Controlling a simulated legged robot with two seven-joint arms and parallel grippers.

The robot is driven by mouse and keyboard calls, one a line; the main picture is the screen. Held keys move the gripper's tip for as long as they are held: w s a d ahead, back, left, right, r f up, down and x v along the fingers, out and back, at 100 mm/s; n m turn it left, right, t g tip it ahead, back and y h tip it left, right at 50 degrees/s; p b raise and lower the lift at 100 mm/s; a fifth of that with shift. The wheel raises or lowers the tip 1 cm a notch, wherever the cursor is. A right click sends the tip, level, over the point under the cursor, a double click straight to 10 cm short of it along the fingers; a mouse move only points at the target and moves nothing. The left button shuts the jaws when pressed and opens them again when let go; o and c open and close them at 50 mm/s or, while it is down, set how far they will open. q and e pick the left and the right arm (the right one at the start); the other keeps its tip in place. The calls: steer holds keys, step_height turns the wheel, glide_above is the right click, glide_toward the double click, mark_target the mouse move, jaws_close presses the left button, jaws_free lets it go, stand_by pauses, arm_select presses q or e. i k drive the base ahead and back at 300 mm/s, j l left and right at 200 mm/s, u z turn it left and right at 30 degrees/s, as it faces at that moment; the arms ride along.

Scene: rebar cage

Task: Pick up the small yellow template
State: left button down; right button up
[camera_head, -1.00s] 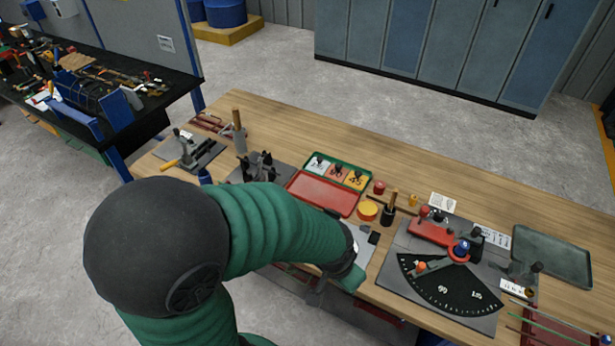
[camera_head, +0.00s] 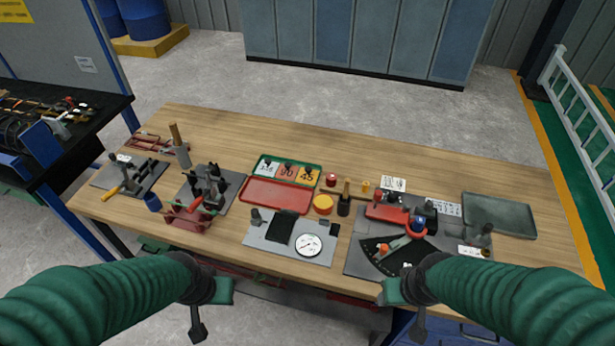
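A small yellow template (camera_head: 308,175) marked 45 lies at the right end of the green tray (camera_head: 318,166) on the workbench. An orange template (camera_head: 287,173) marked 90 and a whitish template (camera_head: 268,168) lie to its left in the same tray. Dark knobs stand up from the templates. My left gripper (camera_head: 210,302) is at the front left, short of the bench edge and well apart from the template. My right gripper (camera_head: 405,302) is at the front right, also apart from it. I cannot make out how far the fingers of either are parted.
The wooden bench (camera_head: 400,160) holds a red tray (camera_head: 276,195) just in front of the templates, a plate with a round dial (camera_head: 309,245), a yellow round tin (camera_head: 323,204), a dark angle gauge (camera_head: 395,255) and a dark clamp fixture (camera_head: 207,185). The back of the bench is clear.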

mark_target(306, 176)
steer(key=i+j+u, duration=0.1)
steer(key=i, duration=0.3)
steer(key=i+j+u, duration=0.1)
steer(key=i+j, duration=0.2)
steer(key=i+j+u, duration=0.15)
steer(key=i, duration=0.35)
